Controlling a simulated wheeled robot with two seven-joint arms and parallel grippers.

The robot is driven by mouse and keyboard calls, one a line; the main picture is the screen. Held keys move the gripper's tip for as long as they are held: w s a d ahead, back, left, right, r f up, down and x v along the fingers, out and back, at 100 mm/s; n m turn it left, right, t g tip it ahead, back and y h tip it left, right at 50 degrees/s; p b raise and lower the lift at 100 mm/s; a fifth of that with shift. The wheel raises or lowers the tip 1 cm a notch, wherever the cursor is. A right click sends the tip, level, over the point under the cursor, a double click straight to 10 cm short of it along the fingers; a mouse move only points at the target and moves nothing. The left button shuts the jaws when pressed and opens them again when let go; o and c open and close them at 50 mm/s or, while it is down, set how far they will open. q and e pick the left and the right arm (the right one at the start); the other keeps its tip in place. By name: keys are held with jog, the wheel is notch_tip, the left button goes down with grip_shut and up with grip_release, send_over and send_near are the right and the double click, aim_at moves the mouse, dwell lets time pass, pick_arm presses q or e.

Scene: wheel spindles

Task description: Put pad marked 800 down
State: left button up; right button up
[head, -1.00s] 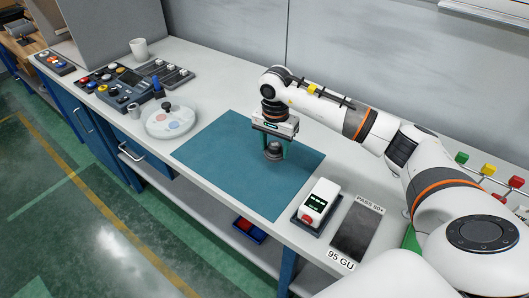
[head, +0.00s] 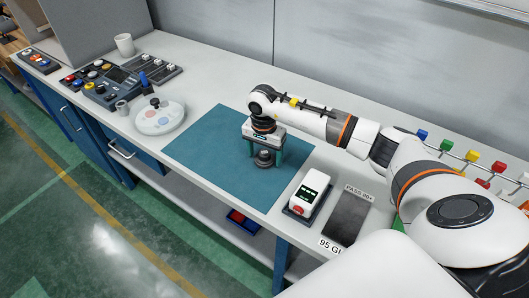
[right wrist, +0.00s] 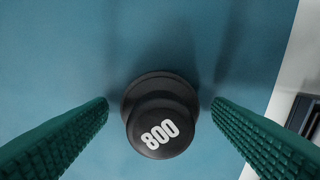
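The pad marked 800 (right wrist: 160,115) is a dark round knob with a wider base, its white number facing the camera in the right wrist view. In the head view the pad (head: 264,159) stands upright on the teal mat (head: 210,143). My right gripper (head: 264,154) is above and around it. Its green fingers (right wrist: 162,108) are spread on both sides of the pad, with a gap on each side, so it is open. My left gripper is not in view.
A white meter with a red button (head: 308,194) sits right of the mat, beside a dark plate labelled PASS (head: 347,216). A round white holder (head: 160,116) and a control box (head: 108,84) stand to the left. Coloured blocks (head: 472,156) hang on a rack at right.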

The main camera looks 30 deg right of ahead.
aim_at(264, 152)
jog(key=shift+r, duration=0.5)
notch_tip(264, 152, up, 11)
jog(key=b, duration=0.3)
jog(key=shift+r, duration=0.15)
jog(key=shift+a, duration=0.15)
